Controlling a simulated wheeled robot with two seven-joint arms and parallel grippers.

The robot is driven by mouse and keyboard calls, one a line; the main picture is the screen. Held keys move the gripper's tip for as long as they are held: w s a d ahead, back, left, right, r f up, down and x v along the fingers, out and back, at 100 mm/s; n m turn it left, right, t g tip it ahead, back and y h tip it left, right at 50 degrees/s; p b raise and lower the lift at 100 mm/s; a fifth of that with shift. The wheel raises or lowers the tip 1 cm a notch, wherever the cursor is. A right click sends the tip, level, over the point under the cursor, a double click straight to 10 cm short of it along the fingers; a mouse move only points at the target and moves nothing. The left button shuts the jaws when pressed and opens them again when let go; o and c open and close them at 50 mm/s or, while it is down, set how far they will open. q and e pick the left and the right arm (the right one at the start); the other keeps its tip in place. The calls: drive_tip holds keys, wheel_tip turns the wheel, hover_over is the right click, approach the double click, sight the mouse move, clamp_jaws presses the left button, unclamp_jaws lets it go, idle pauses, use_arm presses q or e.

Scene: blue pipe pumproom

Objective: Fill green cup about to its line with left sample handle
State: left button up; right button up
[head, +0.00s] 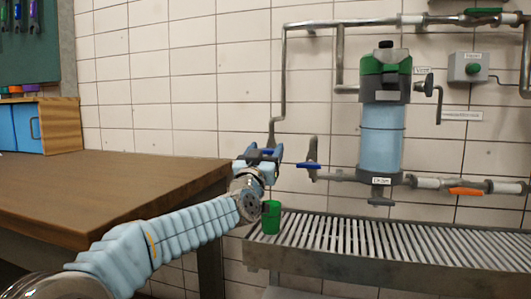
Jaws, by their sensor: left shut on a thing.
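The green cup (271,218) stands upright on the left end of the metal drain grate, just below and right of my left wrist. My left gripper (263,156) is at the lower end of the left wall pipe, above the cup. It is shut on a blue handle (266,151), mostly hidden by the fingers, which appears to be the left sample handle. I cannot see a stream of water, the cup's line or the level inside. My right gripper is not in view.
A second blue handle (309,165) is close to the right of my gripper. A filter housing (381,135) with green top hangs on the tiled wall, with an orange handle (466,191) to its right. The wooden table (110,190) is at left; the grate (400,240) is otherwise clear.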

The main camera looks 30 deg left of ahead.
use_arm(q)
drive_tip(key=n+y, duration=0.1)
drive_tip(key=n, duration=0.2)
drive_tip(key=shift+n+g+y, duration=0.3)
drive_tip(key=shift+y, duration=0.1)
drive_tip(key=o, duration=1.1)
drive_tip(key=shift+c, duration=0.2)
drive_tip(key=b+v, duration=0.2)
drive_tip(key=v, duration=1.2)
